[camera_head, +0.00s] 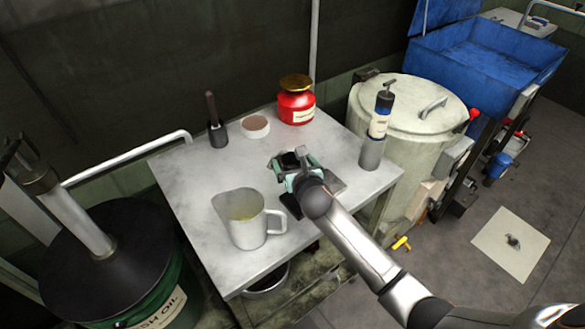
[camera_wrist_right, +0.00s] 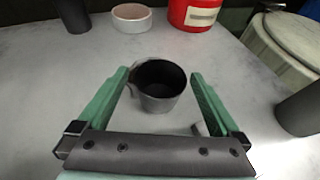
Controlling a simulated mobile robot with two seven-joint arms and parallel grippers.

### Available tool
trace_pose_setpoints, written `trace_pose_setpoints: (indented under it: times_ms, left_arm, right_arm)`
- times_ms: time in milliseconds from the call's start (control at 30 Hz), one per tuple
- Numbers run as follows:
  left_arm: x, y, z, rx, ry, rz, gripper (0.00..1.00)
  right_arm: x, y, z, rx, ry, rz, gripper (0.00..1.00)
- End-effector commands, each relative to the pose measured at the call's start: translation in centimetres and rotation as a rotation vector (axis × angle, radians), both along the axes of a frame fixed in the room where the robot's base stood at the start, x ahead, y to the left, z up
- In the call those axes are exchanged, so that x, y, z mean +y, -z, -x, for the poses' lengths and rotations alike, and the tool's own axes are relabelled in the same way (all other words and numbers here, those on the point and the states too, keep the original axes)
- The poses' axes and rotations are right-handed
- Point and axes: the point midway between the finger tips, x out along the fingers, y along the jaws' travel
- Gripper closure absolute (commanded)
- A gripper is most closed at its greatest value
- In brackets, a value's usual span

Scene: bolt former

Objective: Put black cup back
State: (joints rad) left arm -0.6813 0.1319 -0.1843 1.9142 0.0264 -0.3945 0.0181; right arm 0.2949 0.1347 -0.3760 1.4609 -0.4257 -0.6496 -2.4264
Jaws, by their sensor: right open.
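A small cup (camera_wrist_right: 158,86) with a dark inside and a grey outer wall stands upright on the grey table (camera_wrist_right: 60,90). In the head view it is mostly hidden by my right gripper (camera_head: 294,162). The right gripper, with green fingers, also shows in the right wrist view (camera_wrist_right: 159,78). It is open, with one finger on each side of the cup. I cannot tell whether the fingers touch it. My left gripper is not in view.
A white jug (camera_head: 243,222) stands at the table's front left. A brush in a dark holder (camera_head: 217,134), a pale bowl (camera_head: 255,127) and a red jar (camera_head: 297,108) stand at the back.

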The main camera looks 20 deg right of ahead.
Motion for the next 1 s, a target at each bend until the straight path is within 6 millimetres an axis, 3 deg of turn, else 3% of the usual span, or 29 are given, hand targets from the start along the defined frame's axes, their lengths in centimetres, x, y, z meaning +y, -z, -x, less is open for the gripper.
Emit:
trace_pose_setpoints:
  times_ms: [133,400,1000]
  left_arm:
    - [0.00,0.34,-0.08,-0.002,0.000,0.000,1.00]
    - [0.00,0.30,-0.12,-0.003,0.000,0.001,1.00]
    - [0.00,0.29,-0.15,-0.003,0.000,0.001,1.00]
  right_arm:
    - [-0.05,0.53,-1.07,0.001,0.000,-0.001,0.00]
    - [-0.07,0.55,-1.21,0.000,-0.001,0.000,0.00]
    - [-0.09,0.57,-1.18,0.001,0.000,0.001,0.66]
